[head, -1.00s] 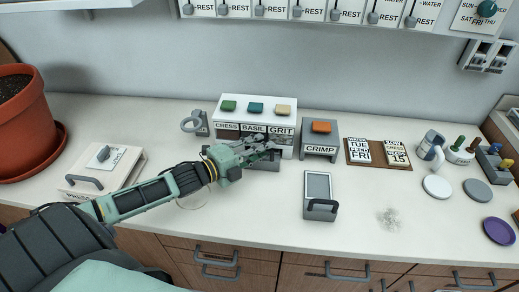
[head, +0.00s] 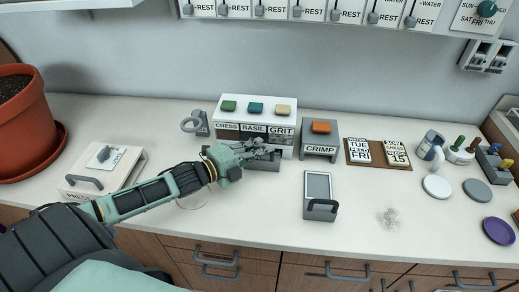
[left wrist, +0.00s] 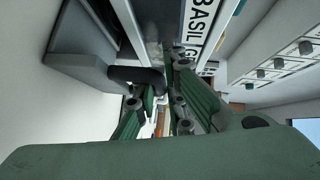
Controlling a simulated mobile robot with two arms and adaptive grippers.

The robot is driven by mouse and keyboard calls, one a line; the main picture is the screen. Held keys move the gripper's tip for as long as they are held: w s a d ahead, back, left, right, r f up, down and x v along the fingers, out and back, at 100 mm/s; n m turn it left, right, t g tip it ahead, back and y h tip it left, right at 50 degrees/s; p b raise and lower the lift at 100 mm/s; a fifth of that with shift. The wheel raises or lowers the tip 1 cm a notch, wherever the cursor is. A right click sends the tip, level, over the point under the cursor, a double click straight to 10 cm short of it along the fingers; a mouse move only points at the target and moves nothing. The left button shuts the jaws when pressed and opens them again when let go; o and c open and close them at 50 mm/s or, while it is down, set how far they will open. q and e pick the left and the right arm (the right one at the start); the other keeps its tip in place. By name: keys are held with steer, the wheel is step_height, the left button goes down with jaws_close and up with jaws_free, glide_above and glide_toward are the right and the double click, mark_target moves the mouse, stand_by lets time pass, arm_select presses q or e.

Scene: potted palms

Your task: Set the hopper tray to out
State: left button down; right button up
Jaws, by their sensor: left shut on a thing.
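The hopper (head: 286,108) is a white box at the back of the counter, with CRESS, BASIL and GRIT labels and green, teal and tan buttons on top. Its grey tray (head: 264,166) shows low at the front, partly covered by my left gripper (head: 268,153). That gripper is shut at the tray's front, with its fingers around the dark handle (left wrist: 135,76), which shows in the left wrist view. The fingers hide much of the grip and the tray front, so how far out the tray stands is hard to tell. My right gripper is not in view.
A grey CRIMP box (head: 320,150) stands right of the hopper, with a handled grey tray (head: 319,187) in front. A PRESS box (head: 104,172) and a potted plant (head: 22,115) are at left. Cards, discs and a mug are at right.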

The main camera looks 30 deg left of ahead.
arm_select(q)
steer(key=shift+s, duration=0.25)
steer(key=s+d+p, duration=0.2)
steer(key=s, duration=0.2)
steer(key=s+d+p, duration=0.2)
steer(key=s+p, duration=0.1)
steer(key=s, duration=0.1)
steer(key=s+d+p, duration=0.2)
steer(key=s+p, duration=0.1)
steer(key=s, duration=0.2)
steer(key=shift+d, duration=0.2)
steer(key=shift+s+d+p, duration=0.25)
steer(key=shift+s+p, duration=0.1)
steer(key=shift+s, duration=0.2)
steer(key=shift+f, duration=0.2)
steer(key=c, duration=1.8)
jaws_free()
steer(key=shift+s+r, duration=0.15)
steer(key=shift+s, duration=0.05)
steer(key=shift+w, duration=0.1)
